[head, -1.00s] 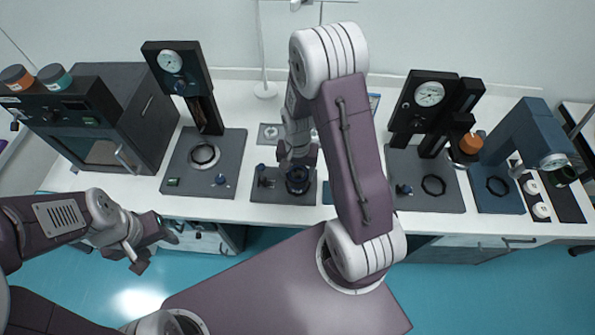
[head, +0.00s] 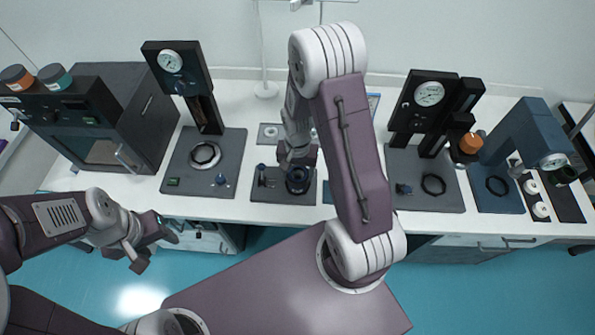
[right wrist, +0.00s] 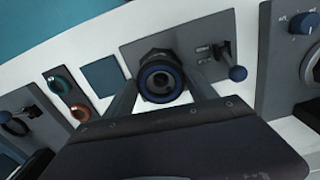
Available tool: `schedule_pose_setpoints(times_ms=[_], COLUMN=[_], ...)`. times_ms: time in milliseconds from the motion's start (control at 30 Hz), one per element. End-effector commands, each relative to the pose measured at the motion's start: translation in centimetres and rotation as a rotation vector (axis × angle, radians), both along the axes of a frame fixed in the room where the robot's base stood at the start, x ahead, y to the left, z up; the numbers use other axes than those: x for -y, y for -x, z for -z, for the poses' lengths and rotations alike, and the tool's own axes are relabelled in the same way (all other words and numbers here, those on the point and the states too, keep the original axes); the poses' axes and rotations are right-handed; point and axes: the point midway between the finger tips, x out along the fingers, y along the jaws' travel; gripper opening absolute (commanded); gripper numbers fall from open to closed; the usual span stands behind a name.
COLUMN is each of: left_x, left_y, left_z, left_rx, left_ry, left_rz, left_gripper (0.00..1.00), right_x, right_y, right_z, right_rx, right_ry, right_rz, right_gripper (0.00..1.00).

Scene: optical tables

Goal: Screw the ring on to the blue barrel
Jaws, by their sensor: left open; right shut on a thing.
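The blue barrel (right wrist: 161,84) stands in the dark fixture plate in the right wrist view, its round open end facing the camera with a blue rim. A dark ring (right wrist: 158,56) shows around it. In the head view the barrel (head: 298,184) sits on the middle plate below my right gripper (head: 297,163). In the right wrist view the fingers of my right gripper (right wrist: 163,92) reach in on either side, shut on the ring. How far the ring is seated on the barrel cannot be told. My left gripper (head: 155,246) is open and empty, away from the table at the left.
The fixture plate (head: 268,195) carries a blue-knobbed lever (head: 261,168) left of the barrel; it also shows in the right wrist view (right wrist: 236,72). Gauge stands on plates flank it left (head: 203,150) and right (head: 430,150). A dark oven-like box (head: 110,120) stands far left.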

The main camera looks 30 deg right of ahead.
Motion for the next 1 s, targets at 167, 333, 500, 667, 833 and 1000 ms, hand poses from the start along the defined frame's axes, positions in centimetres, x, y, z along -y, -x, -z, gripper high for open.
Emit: schedule_pose_setpoints(times_ms=[167,333,500,667,833,1000], left_x=[0.00,0.00,0.00,0.00,0.00,-0.01], left_y=[0.00,0.00,0.00,0.00,0.00,0.00], left_z=[0.00,0.07,0.15,0.13,0.13,0.20], left_rx=[0.000,0.000,0.000,0.000,0.000,0.000], left_ry=[0.000,0.000,0.000,0.000,0.000,0.000], left_rz=[0.000,0.000,0.000,0.000,0.000,0.000], left_gripper=[0.53,0.53,0.53,0.53,0.53,0.53], right_x=[0.00,-0.01,0.00,0.00,0.00,0.00], right_y=[0.00,0.01,0.00,0.00,0.00,0.00], right_z=[-0.01,0.15,0.40,0.38,0.38,0.52], right_rx=[0.000,0.000,0.000,0.000,0.000,0.000], right_ry=[0.000,0.000,0.000,0.000,0.000,0.000], right_rz=[0.000,0.000,0.000,0.000,0.000,0.000], right_gripper=[0.26,0.26,0.26,0.26,0.26,0.26])
